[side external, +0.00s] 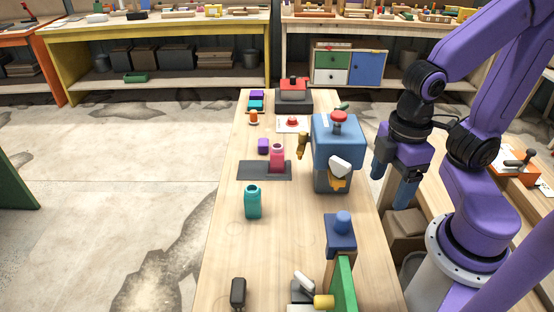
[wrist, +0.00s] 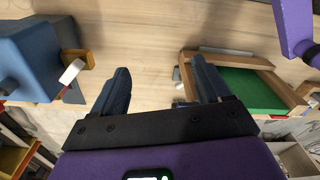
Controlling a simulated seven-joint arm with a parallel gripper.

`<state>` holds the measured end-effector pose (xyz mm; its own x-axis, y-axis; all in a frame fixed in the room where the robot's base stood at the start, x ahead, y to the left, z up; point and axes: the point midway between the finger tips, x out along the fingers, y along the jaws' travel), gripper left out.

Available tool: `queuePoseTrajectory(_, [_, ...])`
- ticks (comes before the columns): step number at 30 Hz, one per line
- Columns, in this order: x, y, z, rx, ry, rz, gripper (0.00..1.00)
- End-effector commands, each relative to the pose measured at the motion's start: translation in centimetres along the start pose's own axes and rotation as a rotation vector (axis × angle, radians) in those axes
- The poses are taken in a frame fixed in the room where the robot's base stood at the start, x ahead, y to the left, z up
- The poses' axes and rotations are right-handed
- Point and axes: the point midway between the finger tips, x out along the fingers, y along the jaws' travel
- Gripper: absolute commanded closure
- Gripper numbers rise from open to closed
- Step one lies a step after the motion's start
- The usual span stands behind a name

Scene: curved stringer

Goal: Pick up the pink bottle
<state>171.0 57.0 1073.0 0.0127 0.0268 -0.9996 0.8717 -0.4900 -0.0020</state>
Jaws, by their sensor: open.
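The pink bottle (side external: 277,157) stands upright on a dark grey mat (side external: 250,171) on the wooden table, in the side external view. My gripper (side external: 392,188) is open and empty, to the right of the table's right edge and apart from the bottle. A blue box-shaped device stands between them. In the wrist view my two fingers (wrist: 160,88) are spread with bare table surface beyond them. The bottle is not visible in the wrist view.
The blue device (side external: 338,140) has a red knob on top; it also shows in the wrist view (wrist: 35,55). A teal bottle (side external: 253,203) stands nearer the camera. A green panel (side external: 342,285) stands at the near end.

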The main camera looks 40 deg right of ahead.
Motion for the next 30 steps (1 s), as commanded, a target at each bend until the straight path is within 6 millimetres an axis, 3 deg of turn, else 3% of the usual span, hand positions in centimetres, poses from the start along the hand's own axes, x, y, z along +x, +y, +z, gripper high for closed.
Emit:
queuePoseTrajectory(8, [-0.8, 4.8, -5.9, 0.343, -0.006, 0.006, 0.23])
queuePoseTrajectory(18, [-0.9, 14.2, -12.1, 0.845, -0.012, 0.014, 0.23])
queuePoseTrajectory(24, [-0.3, 20.6, -14.0, 1.14, -0.015, 0.019, 0.23])
queuePoseTrajectory(30, [0.7, 27.3, -14.3, 1.435, -0.018, 0.023, 0.23])
